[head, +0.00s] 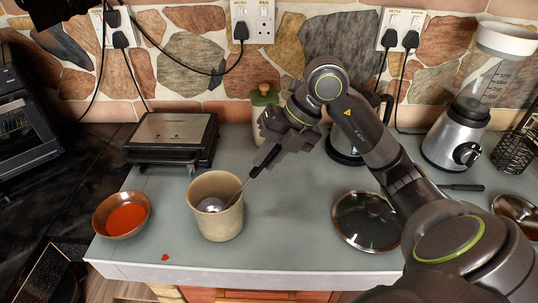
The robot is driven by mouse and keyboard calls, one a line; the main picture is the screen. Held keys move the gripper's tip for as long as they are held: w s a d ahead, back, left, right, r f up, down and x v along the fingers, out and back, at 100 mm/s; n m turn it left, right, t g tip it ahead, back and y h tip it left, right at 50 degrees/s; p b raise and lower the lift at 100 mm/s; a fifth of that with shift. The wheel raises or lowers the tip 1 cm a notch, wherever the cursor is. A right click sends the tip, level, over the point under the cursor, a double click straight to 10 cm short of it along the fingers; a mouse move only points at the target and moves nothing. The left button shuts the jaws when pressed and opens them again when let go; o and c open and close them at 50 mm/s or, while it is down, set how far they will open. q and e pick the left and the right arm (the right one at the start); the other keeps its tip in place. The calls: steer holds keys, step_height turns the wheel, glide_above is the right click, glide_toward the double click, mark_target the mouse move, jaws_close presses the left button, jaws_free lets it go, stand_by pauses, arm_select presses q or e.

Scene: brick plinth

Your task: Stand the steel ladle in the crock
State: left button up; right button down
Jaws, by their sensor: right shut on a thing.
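The beige crock (216,222) stands upright near the front of the grey worktop. The steel ladle (236,194) is tilted, with its bowl (210,205) low at the crock's mouth and its handle rising to the right across the rim. The bowl appears inside the mouth; whether it touches the crock wall I cannot tell. My right gripper (258,168) is shut on the upper part of the ladle handle, above and right of the crock. The handle end is hidden by the gripper. I do not see my left gripper.
A copper-coloured bowl with orange contents (122,214) stands left of the crock. A sandwich press (172,139) is behind it. A glass lid (366,221) lies to the right, and a blender (463,125) stands further right. Worktop between crock and lid is clear.

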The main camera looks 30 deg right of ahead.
steer(key=shift+f, duration=0.4)
steer(key=c, duration=1.3)
jaws_free()
steer(key=shift+d, duration=0.1)
steer(key=shift+r, duration=0.15)
steer(key=b+v, duration=0.2)
steer(key=v, duration=1.5)
steer(key=shift+r+b, duration=0.1)
steer(key=shift+b, duration=0.3)
